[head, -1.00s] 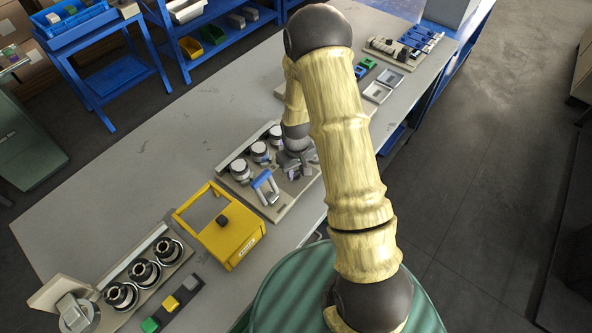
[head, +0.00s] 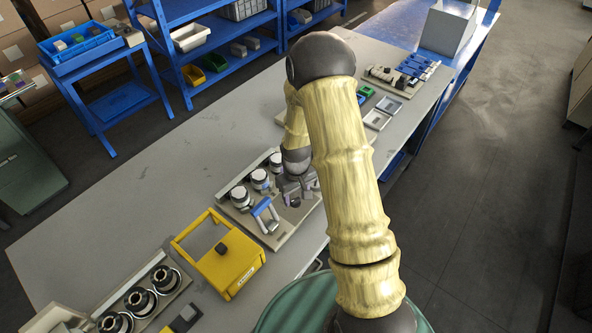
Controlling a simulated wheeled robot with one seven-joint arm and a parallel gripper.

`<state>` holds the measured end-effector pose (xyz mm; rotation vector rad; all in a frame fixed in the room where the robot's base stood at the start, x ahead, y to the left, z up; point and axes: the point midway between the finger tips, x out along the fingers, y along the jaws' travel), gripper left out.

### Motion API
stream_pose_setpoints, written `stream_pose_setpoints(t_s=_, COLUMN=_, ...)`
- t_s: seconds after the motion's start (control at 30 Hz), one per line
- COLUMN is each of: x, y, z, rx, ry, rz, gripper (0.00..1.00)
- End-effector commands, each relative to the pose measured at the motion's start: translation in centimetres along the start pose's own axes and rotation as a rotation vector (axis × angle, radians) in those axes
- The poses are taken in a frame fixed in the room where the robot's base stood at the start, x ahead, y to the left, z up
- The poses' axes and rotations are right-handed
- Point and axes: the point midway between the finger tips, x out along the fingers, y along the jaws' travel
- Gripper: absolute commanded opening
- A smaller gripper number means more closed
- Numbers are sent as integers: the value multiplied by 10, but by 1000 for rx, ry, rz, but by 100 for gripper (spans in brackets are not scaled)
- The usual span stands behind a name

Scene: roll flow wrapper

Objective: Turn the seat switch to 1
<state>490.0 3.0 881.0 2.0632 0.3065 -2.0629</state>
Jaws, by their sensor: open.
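A beige panel (head: 283,237) lies on the grey bench near the picture's middle. It carries a row of white-capped round knobs (head: 260,180) and a blue-handled frame (head: 265,214). My gripper (head: 297,194) is open above the panel's right part, right of the knobs. A small round part (head: 294,202) shows just below and between the fingers; whether they touch it I cannot tell. No label is readable, so I cannot tell which part is the seat switch or where it points. My wrist and arm hide the panel's far right side.
A yellow box with a dark knob (head: 222,270) stands left of the panel. Further left is a unit with black-and-chrome round parts (head: 139,300). Grey trays (head: 377,119) and blue parts lie at the far right. The bench's back left surface is clear.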

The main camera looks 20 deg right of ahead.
Motion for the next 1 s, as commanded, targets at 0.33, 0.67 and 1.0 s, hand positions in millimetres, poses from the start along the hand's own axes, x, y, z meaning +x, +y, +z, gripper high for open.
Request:
stream_pose_setpoints(t_s=0.33, x=-58, y=0, z=-1, rx=0, ry=4, rz=1, gripper=51)
stream_pose_setpoints(t_s=0.67, x=-122, y=0, z=-1, rx=1, ry=7, rz=1, gripper=51)
stream_pose_setpoints(t_s=1.0, x=-156, y=0, z=0, rx=0, ry=1, rz=0, gripper=51)
